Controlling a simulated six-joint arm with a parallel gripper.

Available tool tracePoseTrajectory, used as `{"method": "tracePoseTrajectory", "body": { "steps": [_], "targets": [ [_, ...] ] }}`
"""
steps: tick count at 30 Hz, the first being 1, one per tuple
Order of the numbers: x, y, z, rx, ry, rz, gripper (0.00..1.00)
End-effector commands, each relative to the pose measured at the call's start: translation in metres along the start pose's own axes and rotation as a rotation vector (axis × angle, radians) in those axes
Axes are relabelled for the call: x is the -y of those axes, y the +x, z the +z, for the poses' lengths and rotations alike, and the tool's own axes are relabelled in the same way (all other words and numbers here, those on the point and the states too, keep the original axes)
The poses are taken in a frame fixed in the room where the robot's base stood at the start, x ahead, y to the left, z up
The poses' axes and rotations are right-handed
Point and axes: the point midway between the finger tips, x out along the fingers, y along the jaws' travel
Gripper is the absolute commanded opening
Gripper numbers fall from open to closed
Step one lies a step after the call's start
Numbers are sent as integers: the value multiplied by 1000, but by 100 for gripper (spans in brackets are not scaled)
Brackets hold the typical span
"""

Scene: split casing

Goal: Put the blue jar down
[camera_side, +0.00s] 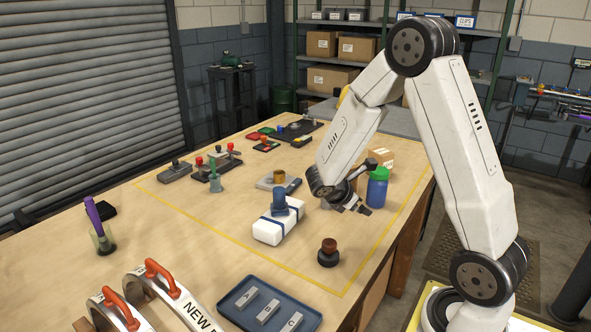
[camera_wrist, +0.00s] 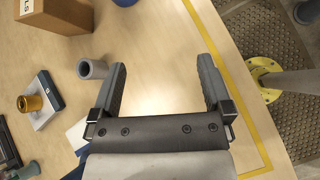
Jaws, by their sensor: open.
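The blue jar (camera_side: 377,190) with a green lid stands upright at the right side of the table in the side view, near the yellow line. It looks as if it rests on the tabletop; its foot is partly hidden by my gripper. My gripper (camera_side: 352,208) is low over the table, just in front of and left of the jar in that view. In the wrist view my gripper (camera_wrist: 164,86) has its two fingers wide apart with only bare wood between them.
A cardboard box (camera_side: 379,158) stands behind the jar. A white strapped package (camera_side: 278,227), a dark red-brown knob (camera_side: 328,253) and a brass cup (camera_side: 279,177) are nearby. The wrist view shows a grey cylinder (camera_wrist: 93,69) by the left finger. The table's right edge is close.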

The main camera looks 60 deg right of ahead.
Motion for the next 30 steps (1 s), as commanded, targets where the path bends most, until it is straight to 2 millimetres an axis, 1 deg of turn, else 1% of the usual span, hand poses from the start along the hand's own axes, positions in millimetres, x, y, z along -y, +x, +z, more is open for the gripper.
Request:
{"method": "tracePoseTrajectory", "body": {
  "steps": [1, 3, 9, 18, 21, 24, 27, 30],
  "targets": [
    [8, -10, -8, -53, 52, -18, 100],
    [21, -22, -20, -131, 135, -53, 100],
    [52, -59, -53, -343, 377, -159, 100],
    [87, -121, -94, -634, 760, -340, 100],
    [95, -139, -103, -714, 882, -402, 100],
    [100, -154, -109, -776, 985, -455, 100],
    [103, -163, -112, -818, 1058, -495, 100],
    [105, -168, -114, -840, 1101, -518, 100]
  ]
}}
